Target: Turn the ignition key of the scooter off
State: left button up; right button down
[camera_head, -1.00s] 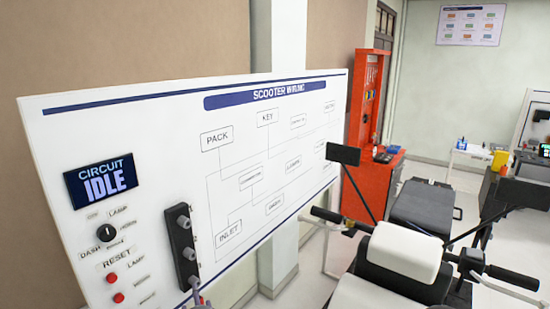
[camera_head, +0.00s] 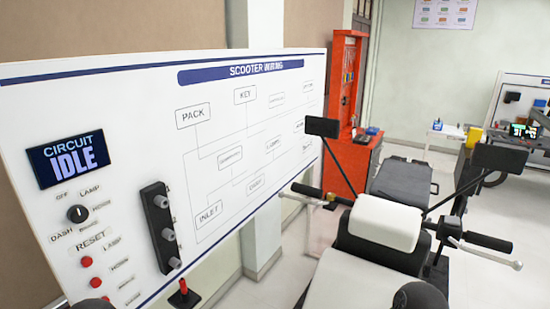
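The scooter (camera_head: 386,222) stands at the lower right of the head view, with a white front cover and black handlebars. Its left grip (camera_head: 307,190) is near the wiring board and its right grip (camera_head: 488,242) is at the right, with a pale lever beside it. Two dark mirrors (camera_head: 322,127) rise on thin stalks. I cannot make out the ignition key or its position. Neither gripper's fingers show. Two dark rounded shapes at the bottom edge may be parts of my arms.
A white scooter wiring board (camera_head: 110,100) fills the left, with a display (camera_head: 68,158) reading "CIRCUIT IDLE", a rotary knob (camera_head: 77,214), red buttons and a black socket strip (camera_head: 161,228). Some floor is clear between board and scooter.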

aim_at(426, 274)
jog(key=k+l+z, duration=0.45)
jog(key=l, duration=0.3)
jog(key=l+z, duration=0.25)
jog(key=l, duration=0.1)
